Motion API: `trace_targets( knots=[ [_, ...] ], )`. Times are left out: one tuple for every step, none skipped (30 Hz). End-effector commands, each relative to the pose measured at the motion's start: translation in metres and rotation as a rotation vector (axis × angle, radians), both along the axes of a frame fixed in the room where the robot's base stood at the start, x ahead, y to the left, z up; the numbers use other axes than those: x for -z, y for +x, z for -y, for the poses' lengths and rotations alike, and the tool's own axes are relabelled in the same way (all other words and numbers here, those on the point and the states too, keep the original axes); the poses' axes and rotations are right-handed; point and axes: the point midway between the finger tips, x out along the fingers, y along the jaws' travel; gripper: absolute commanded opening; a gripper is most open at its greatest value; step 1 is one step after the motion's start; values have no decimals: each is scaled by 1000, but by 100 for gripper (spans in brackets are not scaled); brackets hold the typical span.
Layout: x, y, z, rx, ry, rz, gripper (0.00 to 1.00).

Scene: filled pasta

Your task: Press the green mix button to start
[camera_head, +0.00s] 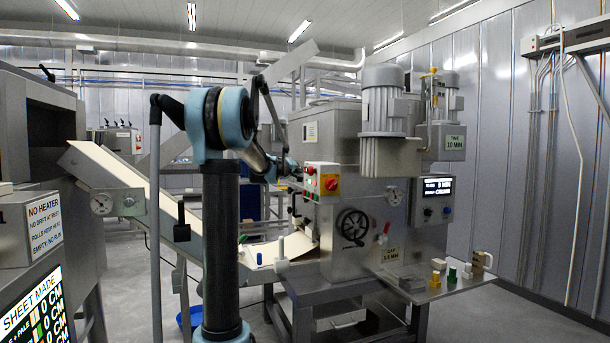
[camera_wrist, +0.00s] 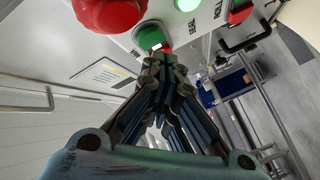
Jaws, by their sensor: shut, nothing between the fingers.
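In the wrist view, a round green button (camera_wrist: 149,36) sits on the pale control panel (camera_wrist: 160,12), right at the tips of my gripper (camera_wrist: 163,58). The gripper is shut and empty; its tips overlap the button's lower edge, and I cannot tell whether they touch it. A lit pale-green button (camera_wrist: 188,4) is at the top edge. I cannot read a mix label on either. In the head view, the control box (camera_head: 321,194) is on the machine's front, with my gripper (camera_head: 296,185) close to its left side.
A large red button (camera_wrist: 108,14) lies left of the green one in the wrist view, and a red switch (camera_wrist: 240,12) to the right. In the head view, a handwheel (camera_head: 353,225) is below the box and a sloping conveyor (camera_head: 110,166) is left of my arm.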

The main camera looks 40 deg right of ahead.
Motion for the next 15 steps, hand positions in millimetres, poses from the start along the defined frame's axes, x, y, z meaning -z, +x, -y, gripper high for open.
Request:
trace_targets(
  knots=[
    [0, 0, 0, 0, 0, 0, 0],
    [0, 0, -1, 0, 0, 0, 0],
    [0, 1, -2, -1, 0, 0, 0],
    [0, 1, -4, -1, 0, 0, 0],
    [0, 2, -5, -1, 0, 0, 0],
    [0, 2, -8, -1, 0, 0, 0],
    [0, 3, -10, -1, 0, 0, 0],
    [0, 3, -12, -1, 1, 1, 0],
    [0, 4, -15, -1, 1, 0, 0],
    [0, 4, -18, -1, 1, 0, 0],
    [0, 5, -20, -1, 1, 1, 0],
    [0, 6, -23, -1, 1, 1, 0],
    [0, 6, -26, -2, 0, 1, 0],
    [0, 7, -28, -2, 0, 0, 0],
    [0, 8, -31, -1, 0, 0, 0]
  ],
)
